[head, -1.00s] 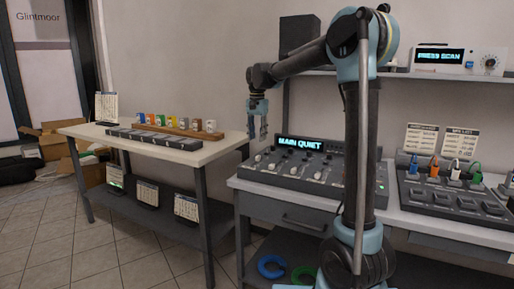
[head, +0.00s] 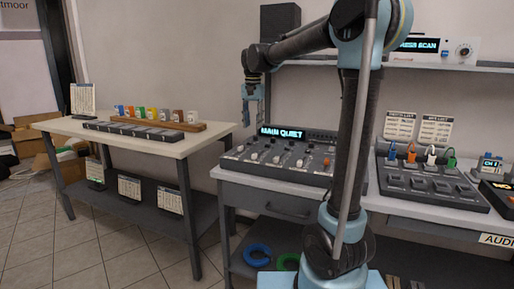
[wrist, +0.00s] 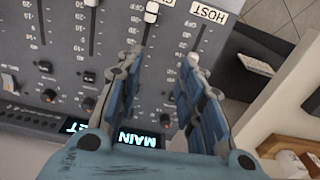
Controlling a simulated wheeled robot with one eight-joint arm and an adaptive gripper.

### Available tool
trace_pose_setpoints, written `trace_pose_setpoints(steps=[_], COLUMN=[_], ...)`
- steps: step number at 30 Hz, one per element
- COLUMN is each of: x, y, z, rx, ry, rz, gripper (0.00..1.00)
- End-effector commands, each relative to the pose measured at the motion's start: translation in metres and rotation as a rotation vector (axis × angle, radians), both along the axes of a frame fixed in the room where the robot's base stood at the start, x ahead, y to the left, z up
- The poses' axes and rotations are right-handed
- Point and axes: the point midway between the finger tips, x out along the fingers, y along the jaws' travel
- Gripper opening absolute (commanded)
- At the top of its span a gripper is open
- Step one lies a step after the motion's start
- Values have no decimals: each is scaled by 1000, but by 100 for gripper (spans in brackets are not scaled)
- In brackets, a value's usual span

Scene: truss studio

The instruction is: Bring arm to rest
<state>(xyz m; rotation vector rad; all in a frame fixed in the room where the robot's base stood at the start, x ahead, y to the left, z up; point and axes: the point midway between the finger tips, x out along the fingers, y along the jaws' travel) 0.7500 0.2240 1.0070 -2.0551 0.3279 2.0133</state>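My gripper (head: 252,121) hangs pointing down from my bent arm, above the left end of the grey mixer console (head: 262,168) in the head view. In the wrist view my gripper (wrist: 160,62) has its two fingers apart, with nothing between them, and the console (wrist: 62,65) lies beneath. The fingers appear clear of the console. Its lit display (head: 282,132) reads "MAIN QUIET". A slider with a white cap (wrist: 152,10) shows in the wrist view, near a "HOST" label (wrist: 209,11); the fingers hide part of the panel.
A white table (head: 190,147) at left carries a dark strip and a row of small coloured items. A shelf (head: 430,73) with a lit device (head: 420,45) runs above the console. A patch panel (head: 430,185) stands right of it. Floor (head: 110,250) shows at lower left.

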Motion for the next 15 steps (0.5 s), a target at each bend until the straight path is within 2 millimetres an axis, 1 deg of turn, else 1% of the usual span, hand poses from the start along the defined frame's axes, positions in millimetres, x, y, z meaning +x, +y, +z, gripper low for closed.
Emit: trace_pose_setpoints(steps=[1,6,11,15], x=[-12,-50,-88,-121], y=[-16,-59,-96,-124], z=[-3,-15,-32,-52], rx=[1,5,7,5], ry=[-6,-27,-46,-65], rz=[8,51,93,127], gripper=[35,35,35,35])
